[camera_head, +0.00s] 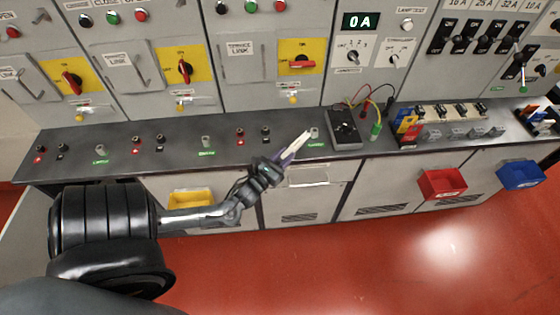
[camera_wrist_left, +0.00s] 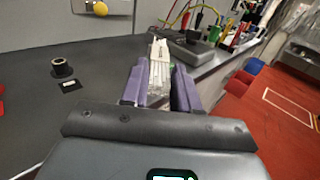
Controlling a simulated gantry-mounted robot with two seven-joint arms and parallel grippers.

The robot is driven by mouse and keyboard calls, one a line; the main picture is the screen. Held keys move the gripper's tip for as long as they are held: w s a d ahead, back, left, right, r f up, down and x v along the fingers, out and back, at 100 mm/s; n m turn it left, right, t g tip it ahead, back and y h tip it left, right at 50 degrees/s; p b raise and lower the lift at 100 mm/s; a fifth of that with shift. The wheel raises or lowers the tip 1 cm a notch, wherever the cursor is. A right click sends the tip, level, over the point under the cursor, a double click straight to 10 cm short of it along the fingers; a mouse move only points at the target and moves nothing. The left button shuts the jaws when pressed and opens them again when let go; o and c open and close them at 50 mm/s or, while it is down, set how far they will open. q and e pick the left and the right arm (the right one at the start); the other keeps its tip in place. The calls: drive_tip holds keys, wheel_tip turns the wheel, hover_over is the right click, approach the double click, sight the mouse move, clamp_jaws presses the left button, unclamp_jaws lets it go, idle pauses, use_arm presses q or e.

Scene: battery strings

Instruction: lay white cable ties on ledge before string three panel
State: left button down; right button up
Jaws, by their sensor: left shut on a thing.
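My left gripper (camera_head: 290,153) is shut on a bundle of white cable ties (camera_head: 301,143). In the left wrist view, the purple fingers (camera_wrist_left: 160,88) stand on both sides of the white cable ties (camera_wrist_left: 159,66), which point away from me. The bundle is over the front part of the dark ledge (camera_head: 225,152), before the third panel from the left (camera_head: 240,62), which has a yellow switch plate. I cannot tell whether the ties touch the ledge. My right gripper is in neither view.
A black meter box (camera_head: 343,128) with coloured leads stands just right of the ties. Black and red terminals (camera_head: 240,136) stand along the ledge to the left.

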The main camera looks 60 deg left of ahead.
sight(280, 161)
use_arm(q)
drive_tip(key=shift+s+a+f+b, duration=0.15)
drive_tip(key=shift+a+f, duration=0.25)
drive_tip(key=shift+f, duration=0.55)
drive_tip(key=shift+a+f+b, duration=0.2)
drive_tip(key=shift+a+f, duration=0.25)
drive_tip(key=shift+f, duration=0.45)
drive_tip(key=shift+s+a+f+b, duration=0.15)
drive_tip(key=shift+a+f, duration=0.25)
drive_tip(key=shift+f, duration=0.55)
drive_tip(key=shift+f, duration=0.1)
drive_tip(key=c, duration=0.8)
unclamp_jaws()
drive_tip(key=shift+c, duration=0.2)
